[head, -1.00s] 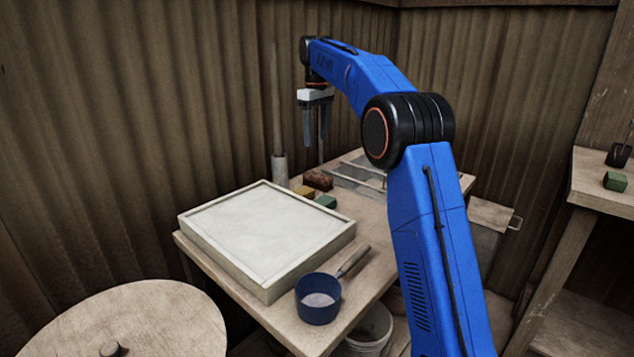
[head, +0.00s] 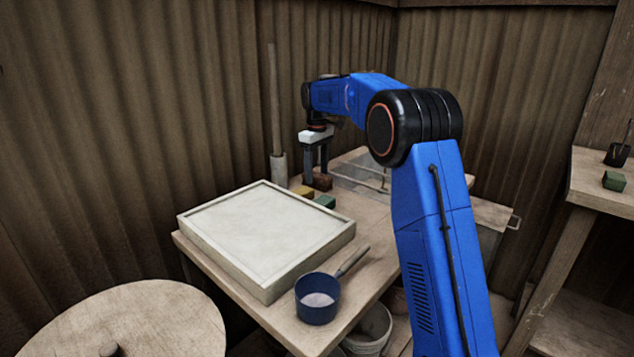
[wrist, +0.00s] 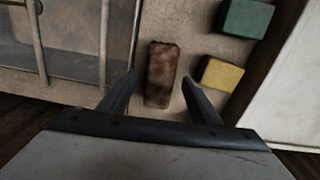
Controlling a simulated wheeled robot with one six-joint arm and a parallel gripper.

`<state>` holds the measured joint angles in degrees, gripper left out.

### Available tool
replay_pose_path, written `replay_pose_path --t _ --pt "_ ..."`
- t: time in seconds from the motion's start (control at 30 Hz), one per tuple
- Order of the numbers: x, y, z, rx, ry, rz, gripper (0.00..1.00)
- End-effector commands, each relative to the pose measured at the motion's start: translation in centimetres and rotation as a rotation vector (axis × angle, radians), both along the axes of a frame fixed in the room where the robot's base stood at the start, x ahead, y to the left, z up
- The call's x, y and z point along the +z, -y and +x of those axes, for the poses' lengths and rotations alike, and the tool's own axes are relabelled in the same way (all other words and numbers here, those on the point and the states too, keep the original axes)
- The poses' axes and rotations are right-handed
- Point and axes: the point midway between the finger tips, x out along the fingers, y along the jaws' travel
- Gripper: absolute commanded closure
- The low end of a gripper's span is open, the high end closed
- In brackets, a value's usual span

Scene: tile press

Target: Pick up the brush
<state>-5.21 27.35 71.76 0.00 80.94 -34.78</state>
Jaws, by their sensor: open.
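The brush (head: 324,182) looks like a brown, mottled block lying on the table near the back wall. In the wrist view the brush (wrist: 161,68) lies between my two fingers, lengthwise along them, with a gap on each side. My gripper (head: 316,176) points down over it, open and empty. In the wrist view the fingertips of my gripper (wrist: 160,78) stand either side of the brush. In the head view the fingers partly hide the brush. I cannot tell how far the tips are above the table.
A yellow block (head: 303,192) and a green block (head: 326,202) lie close to the brush. A large pale framed tray (head: 268,283) is in front. A metal-barred frame (wrist: 70,88) lies on the other side. A blue pan (head: 318,308) stands at the table's near edge.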

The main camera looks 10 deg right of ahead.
Motion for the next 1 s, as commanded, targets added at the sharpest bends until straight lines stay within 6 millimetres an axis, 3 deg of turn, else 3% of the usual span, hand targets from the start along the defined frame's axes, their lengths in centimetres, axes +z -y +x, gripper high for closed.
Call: replay_pose_path --t 0.2,0.47,0.67,1.0 --pt "-2.1 0.0 0.0 0.000 0.001 0.001 0.42" --pt "-2.4 0.0 0.0 0.000 0.001 0.000 0.42" --pt "-2.4 0.0 0.0 0.000 0.001 0.000 0.88" --pt "-1.9 0.0 0.0 0.000 0.002 0.001 0.89"
